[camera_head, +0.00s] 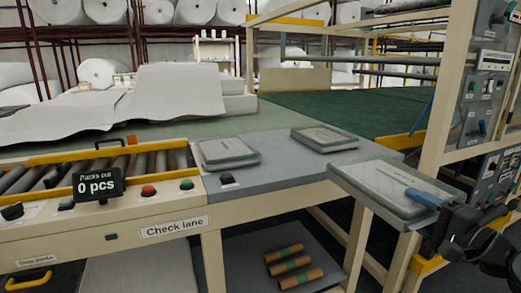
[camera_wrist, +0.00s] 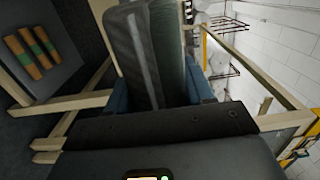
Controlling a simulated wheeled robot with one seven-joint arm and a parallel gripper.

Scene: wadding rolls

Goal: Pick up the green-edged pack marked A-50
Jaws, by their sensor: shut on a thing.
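My gripper (camera_head: 426,198) is at the right in the head view, with a blue finger on top of a flat, clear-wrapped pack (camera_head: 380,185). The pack has a greenish edge and sticks out level to the left, beyond the grey table's right end. In the wrist view the held pack (camera_wrist: 150,55) stands between the blue fingers of my gripper (camera_wrist: 162,95). Two similar packs lie on the grey table: one at the left (camera_head: 227,151), one farther back (camera_head: 322,137). I cannot read an A-50 mark on any pack.
The grey table (camera_head: 285,160) has bare room between and in front of its packs. A roller check lane (camera_head: 110,167) with buttons and a "0 pcs" display (camera_head: 97,185) adjoins its left. A cream machine frame (camera_head: 447,90) stands close at the right. Brown rolls (camera_head: 290,262) lie on a lower shelf.

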